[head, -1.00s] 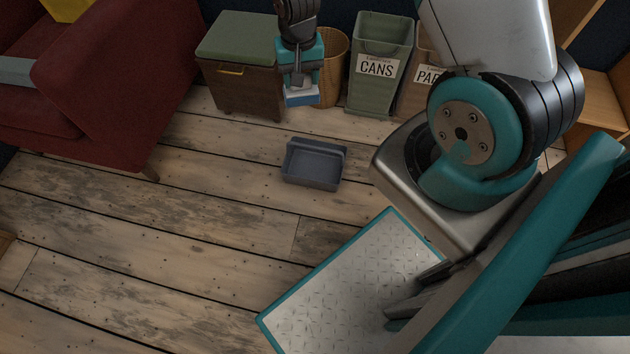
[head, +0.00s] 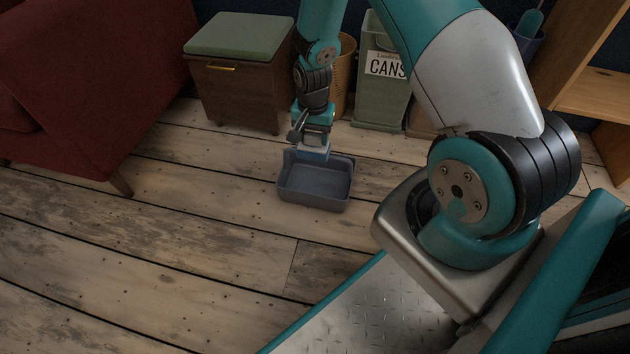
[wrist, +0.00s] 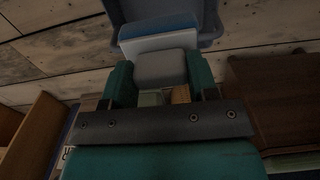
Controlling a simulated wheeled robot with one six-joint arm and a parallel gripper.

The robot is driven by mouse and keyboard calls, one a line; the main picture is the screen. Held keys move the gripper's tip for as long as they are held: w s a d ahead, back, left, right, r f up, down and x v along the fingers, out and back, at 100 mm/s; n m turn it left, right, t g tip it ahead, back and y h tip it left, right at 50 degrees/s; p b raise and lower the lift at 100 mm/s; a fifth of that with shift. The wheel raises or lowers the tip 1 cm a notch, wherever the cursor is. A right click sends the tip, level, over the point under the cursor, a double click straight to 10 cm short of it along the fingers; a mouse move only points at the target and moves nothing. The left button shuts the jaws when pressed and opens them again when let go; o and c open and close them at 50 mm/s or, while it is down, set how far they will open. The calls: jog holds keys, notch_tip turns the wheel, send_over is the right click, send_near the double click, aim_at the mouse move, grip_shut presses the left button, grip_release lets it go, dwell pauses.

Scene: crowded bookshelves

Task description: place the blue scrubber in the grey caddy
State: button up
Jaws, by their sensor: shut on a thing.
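The grey caddy (head: 315,190) is an open rectangular tub on the wooden floor, in the middle of the head view. My gripper (head: 315,141) points down at the caddy's back edge, shut on the blue scrubber (head: 313,153). In the wrist view the scrubber (wrist: 160,31) shows as a blue layer with a white layer, held beyond the teal fingers (wrist: 158,80). Part of the caddy (wrist: 208,25) shows behind it there. The scrubber overlaps the caddy's back rim in the head view; whether it touches the rim, I cannot tell.
A red armchair (head: 90,80) is at left. A wooden shelf (head: 590,95) is at right. The floor left of the caddy is clear.

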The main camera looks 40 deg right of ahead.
notch_tip(320, 180, down, 15)
jog(key=b, duration=0.7)
jog(key=shift+f+b, duration=0.4)
jog(key=shift+f, duration=0.15)
jog(key=o, duration=1)
